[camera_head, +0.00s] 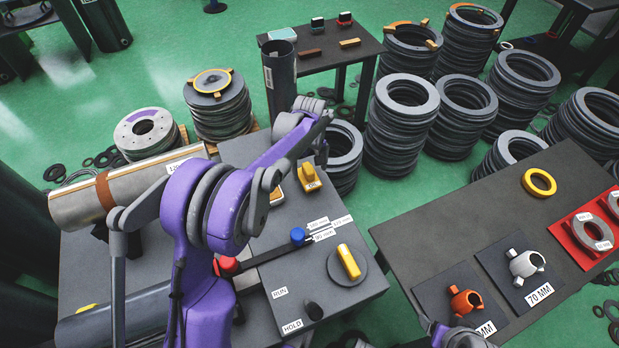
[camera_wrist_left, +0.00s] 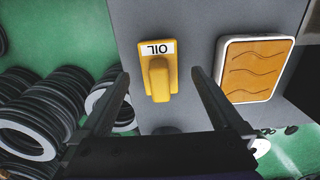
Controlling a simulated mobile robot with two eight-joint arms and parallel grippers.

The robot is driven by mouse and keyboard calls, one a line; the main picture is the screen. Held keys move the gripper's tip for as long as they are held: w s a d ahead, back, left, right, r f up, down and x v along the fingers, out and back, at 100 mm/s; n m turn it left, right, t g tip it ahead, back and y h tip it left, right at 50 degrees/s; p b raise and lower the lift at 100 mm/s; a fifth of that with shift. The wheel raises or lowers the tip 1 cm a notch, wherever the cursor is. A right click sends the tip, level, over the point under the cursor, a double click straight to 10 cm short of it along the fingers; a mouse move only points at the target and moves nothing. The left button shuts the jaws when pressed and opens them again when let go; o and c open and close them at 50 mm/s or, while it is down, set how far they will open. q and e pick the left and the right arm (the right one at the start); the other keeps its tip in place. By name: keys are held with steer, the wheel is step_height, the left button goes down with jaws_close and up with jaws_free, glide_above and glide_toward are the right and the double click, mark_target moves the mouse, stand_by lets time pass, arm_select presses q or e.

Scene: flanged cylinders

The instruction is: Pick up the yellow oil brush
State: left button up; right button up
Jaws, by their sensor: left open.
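The yellow oil brush (camera_head: 309,177) stands on the grey machine top, with a white "OIL" label beside its handle. In the left wrist view the oil brush (camera_wrist_left: 159,82) lies between my two finger tips, with a gap on each side. My left gripper (camera_wrist_left: 160,74) is open and empty, its fingers apart around the brush's place in the picture. In the head view my left gripper (camera_head: 318,140) is just above and behind the brush. How far the fingertips are above it is hard to tell.
An orange wavy pad (camera_wrist_left: 257,68) in a white frame lies beside the brush. The machine top (camera_head: 245,150) also holds a blue knob (camera_head: 297,235) and a yellow dial (camera_head: 349,262). Stacks of grey rings (camera_head: 400,120) stand behind. A dark table (camera_head: 470,225) is at right.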

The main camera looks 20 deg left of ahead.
mark_target(309, 168)
arm_select(q)
steer(key=f, duration=0.1)
steer(key=f+b, duration=0.1)
steer(key=f, duration=0.2)
steer(key=shift+w+a+f, duration=0.15)
steer(key=shift+w+a, duration=0.2)
steer(key=shift+w, duration=0.05)
steer(key=shift+f, duration=0.45)
steer(key=shift+r, duration=0.1)
steer(key=c, duration=1.5)
